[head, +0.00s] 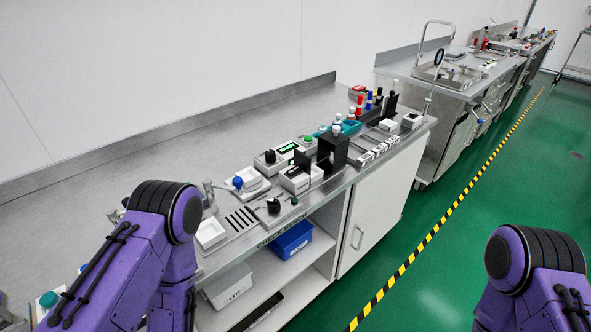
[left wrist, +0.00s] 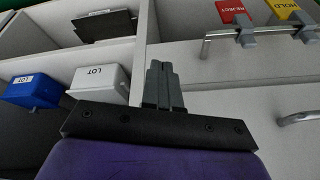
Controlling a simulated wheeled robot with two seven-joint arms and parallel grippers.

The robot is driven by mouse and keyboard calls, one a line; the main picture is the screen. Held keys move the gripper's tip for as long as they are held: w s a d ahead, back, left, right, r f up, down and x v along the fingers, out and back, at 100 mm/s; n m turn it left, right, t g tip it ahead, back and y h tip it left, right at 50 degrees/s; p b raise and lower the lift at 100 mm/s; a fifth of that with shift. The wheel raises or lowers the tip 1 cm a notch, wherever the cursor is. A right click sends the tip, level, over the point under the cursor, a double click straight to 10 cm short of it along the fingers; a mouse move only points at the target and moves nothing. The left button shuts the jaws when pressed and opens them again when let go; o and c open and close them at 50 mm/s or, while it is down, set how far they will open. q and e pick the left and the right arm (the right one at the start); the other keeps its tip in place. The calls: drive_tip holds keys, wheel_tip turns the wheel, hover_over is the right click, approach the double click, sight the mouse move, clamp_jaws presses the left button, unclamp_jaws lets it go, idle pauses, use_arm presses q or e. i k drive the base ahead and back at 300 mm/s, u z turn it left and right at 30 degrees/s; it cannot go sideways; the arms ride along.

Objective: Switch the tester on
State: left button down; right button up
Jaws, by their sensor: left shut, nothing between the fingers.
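On the bench in the head view, a white boxy device with a black knob (head: 270,157) stands beside a lit green display (head: 288,148). A white box (head: 295,179) with a dark upright panel is in front of it. I cannot tell for sure which of these is the tester, and no switch position is readable. My left gripper (left wrist: 161,84) shows in the left wrist view, shut and empty, with the cabinet front and shelves behind it. In the head view my left arm hides it. My right arm's purple links show at lower right; its gripper is out of view.
A blue bin (head: 291,241) and a white LOT bin (head: 228,286) sit on the shelf under the bench. Red REJECT (left wrist: 232,10) and yellow HOLD (left wrist: 283,8) tags show in the wrist view.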

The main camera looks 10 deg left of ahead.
sight(294, 170)
drive_tip(key=z, duration=0.55)
drive_tip(key=k, duration=0.9)
drive_tip(key=u, duration=0.05)
